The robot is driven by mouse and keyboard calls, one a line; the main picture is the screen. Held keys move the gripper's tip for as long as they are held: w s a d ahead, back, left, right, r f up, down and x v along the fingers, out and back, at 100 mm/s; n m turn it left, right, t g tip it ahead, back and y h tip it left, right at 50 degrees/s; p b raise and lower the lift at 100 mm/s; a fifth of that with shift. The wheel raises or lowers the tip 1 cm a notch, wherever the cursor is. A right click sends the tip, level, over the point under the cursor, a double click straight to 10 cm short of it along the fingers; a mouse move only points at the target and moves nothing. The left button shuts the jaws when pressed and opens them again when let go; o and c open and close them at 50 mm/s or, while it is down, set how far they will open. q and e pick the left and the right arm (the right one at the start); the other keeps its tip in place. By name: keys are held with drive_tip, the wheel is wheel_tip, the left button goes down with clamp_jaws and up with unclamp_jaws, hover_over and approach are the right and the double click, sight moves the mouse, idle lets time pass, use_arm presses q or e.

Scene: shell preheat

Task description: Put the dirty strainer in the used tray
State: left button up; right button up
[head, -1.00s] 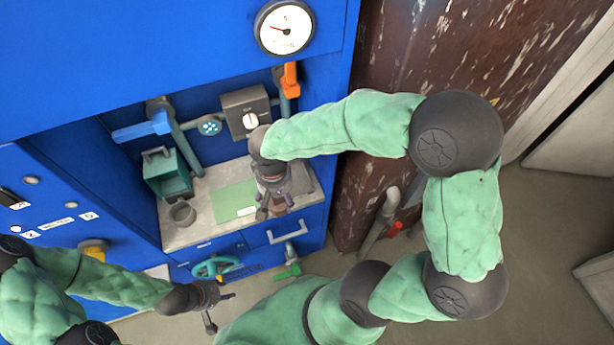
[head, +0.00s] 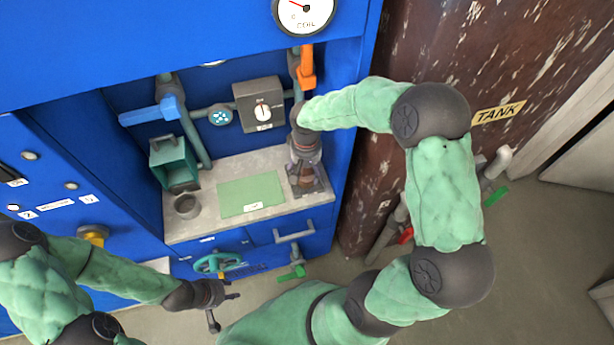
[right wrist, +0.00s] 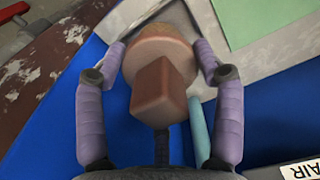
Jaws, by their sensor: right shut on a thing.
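The dirty strainer (right wrist: 163,92) is a brown-orange round piece with a blocky end, between the two purple fingers of my right gripper (right wrist: 160,58) in the right wrist view. In the head view the right gripper (head: 306,172) points down at the right end of the counter, shut on the strainer (head: 305,180). The grey used tray (head: 323,188) lies under it, partly hidden by the gripper. I cannot tell whether the strainer touches the tray. My left gripper (head: 224,311) is open and empty, in front of the cabinet at lower left.
A green mat (head: 250,193) lies left of the tray, with a grey cup (head: 187,206) and a teal box (head: 174,163) further left. A grey dial box (head: 258,104) and an orange-handled pipe (head: 307,68) stand behind. A rusty brown tank (head: 385,170) stands close on the right.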

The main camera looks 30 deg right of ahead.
sight(307, 176)
drive_tip(key=shift+w+d+f, duration=0.15)
drive_tip(key=shift+d+f, duration=0.05)
drive_tip(key=shift+f, duration=0.1)
drive_tip(key=shift+w+d+f+b, duration=0.15)
drive_tip(key=shift+f+b, duration=0.8)
drive_tip(key=shift+f, duration=0.75)
drive_tip(key=shift+f, duration=0.2)
drive_tip(key=o, duration=1.5)
drive_tip(key=shift+o, duration=0.2)
drive_tip(key=shift+r, duration=0.15)
wheel_tip(307, 176, up, 12)
drive_tip(key=p, duration=0.4)
drive_tip(key=shift+r, duration=0.1)
